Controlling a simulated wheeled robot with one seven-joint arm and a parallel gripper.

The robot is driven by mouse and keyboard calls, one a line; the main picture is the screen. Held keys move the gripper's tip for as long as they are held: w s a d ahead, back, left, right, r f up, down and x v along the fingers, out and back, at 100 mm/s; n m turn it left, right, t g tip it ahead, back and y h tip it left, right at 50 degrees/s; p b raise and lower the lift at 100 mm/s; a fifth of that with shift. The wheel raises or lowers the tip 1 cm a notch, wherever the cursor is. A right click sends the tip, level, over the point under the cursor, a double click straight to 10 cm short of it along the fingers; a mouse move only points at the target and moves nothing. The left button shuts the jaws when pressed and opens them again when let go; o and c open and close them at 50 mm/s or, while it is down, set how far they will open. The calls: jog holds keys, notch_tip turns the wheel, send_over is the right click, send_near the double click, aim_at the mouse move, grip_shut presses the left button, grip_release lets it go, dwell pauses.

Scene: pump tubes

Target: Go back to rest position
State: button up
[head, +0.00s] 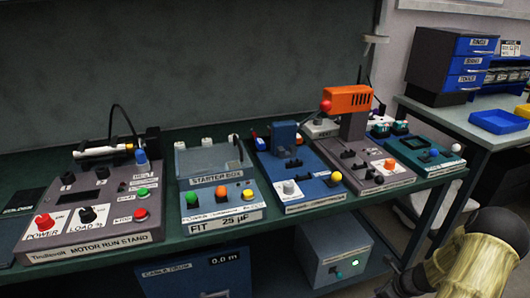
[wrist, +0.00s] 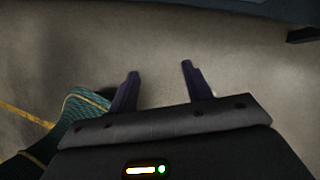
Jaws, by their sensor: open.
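My gripper (wrist: 160,70) shows in the wrist view with its two dark fingers apart and nothing between them. In the head view, part of my arm shows at the lower right corner, in front of the bench's right end; the gripper's fingers cannot be made out there. The gripper is apart from every device on the bench.
The dark green bench (head: 175,243) carries a motor run stand (head: 100,243), a starter box (head: 213,158) and several other devices, one with an orange head (head: 347,98). A side table (head: 478,135) holds blue drawers (head: 470,65) and a blue tray (head: 497,121).

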jog(key=s+a+r+n+g+h, duration=0.15)
jog(key=s+a+r+n, duration=0.35)
jog(key=a+r+n, duration=0.8)
jog(key=s+a+r+n+t+h, duration=0.1)
jog(key=s+a+r+n+h, duration=0.3)
jog(key=a+r+n, duration=0.95)
notch_tip(320, 180, up, 26)
jog(key=s+d+n+y+p, duration=0.1)
jog(key=n+p, duration=0.1)
jog(key=p, duration=2.4)
jog(key=shift+d+r+n, duration=0.2)
jog(key=shift+d+n, duration=0.05)
jog(key=shift+n, duration=0.1)
jog(key=shift+g, duration=0.25)
jog(key=shift+c, duration=1.4)
